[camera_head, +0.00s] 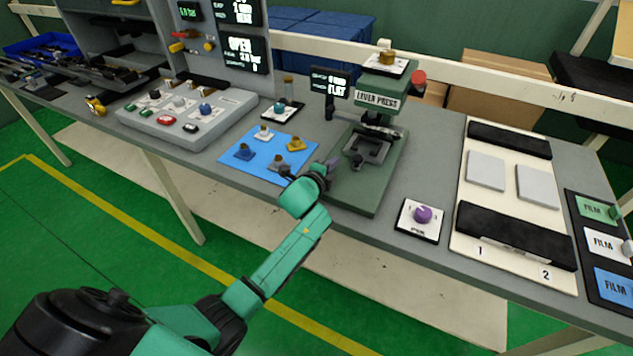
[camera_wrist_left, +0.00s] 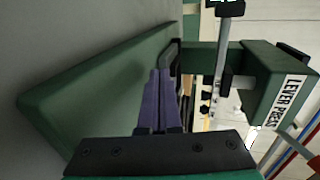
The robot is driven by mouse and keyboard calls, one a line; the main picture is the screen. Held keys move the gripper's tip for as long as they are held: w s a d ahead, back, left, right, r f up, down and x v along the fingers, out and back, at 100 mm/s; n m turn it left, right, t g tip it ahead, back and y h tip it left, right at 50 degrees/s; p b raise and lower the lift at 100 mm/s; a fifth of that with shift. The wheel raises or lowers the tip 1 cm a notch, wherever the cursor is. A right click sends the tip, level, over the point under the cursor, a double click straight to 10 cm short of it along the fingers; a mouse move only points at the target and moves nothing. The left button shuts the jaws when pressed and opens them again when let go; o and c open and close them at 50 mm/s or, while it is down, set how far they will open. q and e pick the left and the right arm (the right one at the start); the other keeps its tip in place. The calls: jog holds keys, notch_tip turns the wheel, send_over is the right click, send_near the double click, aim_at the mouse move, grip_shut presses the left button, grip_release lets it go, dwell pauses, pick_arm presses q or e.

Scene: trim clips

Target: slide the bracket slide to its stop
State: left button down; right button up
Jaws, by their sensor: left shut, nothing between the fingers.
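The lever press (camera_head: 372,130) is a green stand on the table, with a sign reading LEVER PRESS. Low on its green base sits a dark grey bracket-shaped part (camera_head: 367,147), which looks like the bracket slide. My left gripper (camera_head: 331,171) is at the left side of the press base. In the left wrist view its purple fingers (camera_wrist_left: 159,88) are together with nothing between them. Their tips are close to a grey part (camera_wrist_left: 168,55) on the press base; I cannot tell whether they touch. My right gripper is in neither view.
A blue mat (camera_head: 266,169) with several small knobbed pieces lies left of the press. A grey control box (camera_head: 188,120) stands farther left. A white knob plate (camera_head: 418,220) and a cream board (camera_head: 468,190) with two grey pads are to the right. A small display (camera_head: 330,84) stands behind.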

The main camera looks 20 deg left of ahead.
pick_arm(q)
jog(key=shift+s+r, duration=0.15)
jog(key=shift+s, duration=0.3)
jog(key=shift+s+a, duration=0.15)
jog(key=shift+s, duration=0.3)
jog(key=v, duration=0.6)
jog(key=shift+s+r, duration=0.1)
jog(key=shift+s, duration=0.1)
jog(key=shift+s+r, duration=0.2)
jog(key=shift+s, duration=0.25)
jog(key=shift+w, duration=0.1)
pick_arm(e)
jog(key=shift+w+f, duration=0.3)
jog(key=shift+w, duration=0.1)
